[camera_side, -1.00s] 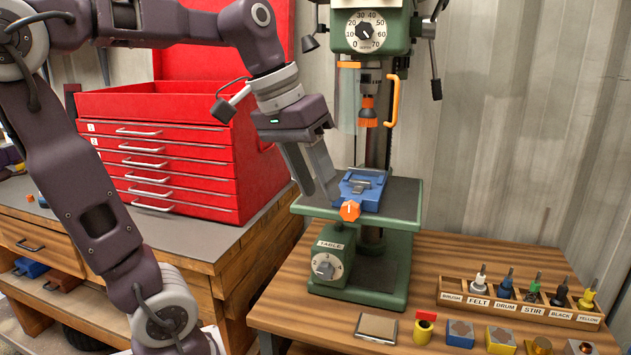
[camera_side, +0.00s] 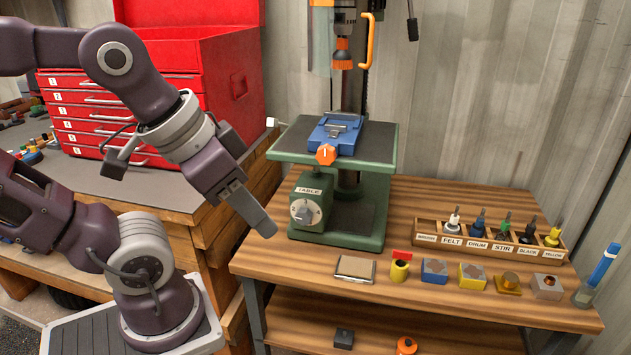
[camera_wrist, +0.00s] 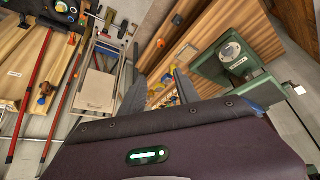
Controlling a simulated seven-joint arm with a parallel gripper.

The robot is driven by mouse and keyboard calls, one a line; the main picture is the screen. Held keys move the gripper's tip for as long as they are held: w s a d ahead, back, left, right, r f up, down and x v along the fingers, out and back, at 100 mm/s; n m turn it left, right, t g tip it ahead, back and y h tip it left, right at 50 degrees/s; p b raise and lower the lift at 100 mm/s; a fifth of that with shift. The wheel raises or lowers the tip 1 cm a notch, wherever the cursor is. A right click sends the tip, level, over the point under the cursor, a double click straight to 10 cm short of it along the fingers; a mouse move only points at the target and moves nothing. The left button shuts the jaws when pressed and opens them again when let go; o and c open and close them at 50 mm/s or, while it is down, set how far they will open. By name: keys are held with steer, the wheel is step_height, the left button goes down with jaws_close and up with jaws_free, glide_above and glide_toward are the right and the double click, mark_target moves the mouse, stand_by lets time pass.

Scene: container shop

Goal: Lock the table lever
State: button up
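The green drill press table (camera_side: 376,142) holds a blue vise (camera_side: 335,134) with an orange knob (camera_side: 326,154). A small lever with a whitish end (camera_side: 272,122) sticks out from the table's left edge; I take it for the table lever, but cannot tell whether it is locked. A whitish knob at the table's edge also shows in the wrist view (camera_wrist: 300,90). My gripper (camera_side: 262,222) hangs left of the press, below table height and clear of the lever. In the wrist view its two fingers (camera_wrist: 160,92) stand apart with nothing between them.
The dial box marked TABLE (camera_side: 305,205) stands on the press base, right of my gripper. A bit rack (camera_side: 490,243) and several small blocks occupy the bench's right and front. A red tool chest (camera_side: 160,80) stands behind my arm.

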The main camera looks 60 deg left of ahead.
steer(key=w+a+r+n+g+y, duration=0.1)
steer(key=w+a+r+n, duration=0.2)
steer(key=w+a, duration=0.45)
steer(key=w+a+r+n+y, duration=0.15)
steer(key=w+a+r, duration=0.25)
steer(key=w+a, duration=0.4)
steer(key=w+a+f+n+g, duration=0.1)
steer(key=a+n, duration=0.3)
steer(key=a, duration=1.4)
steer(key=shift+y, duration=0.35)
steer(key=x, duration=0.7)
steer(key=shift+s+a+r, duration=0.1)
steer(key=shift+a, duration=0.1)
steer(key=shift+a+f, duration=0.1)
steer(key=shift+f, duration=0.3)
steer(key=shift+c, duration=0.2)
jaws_close()
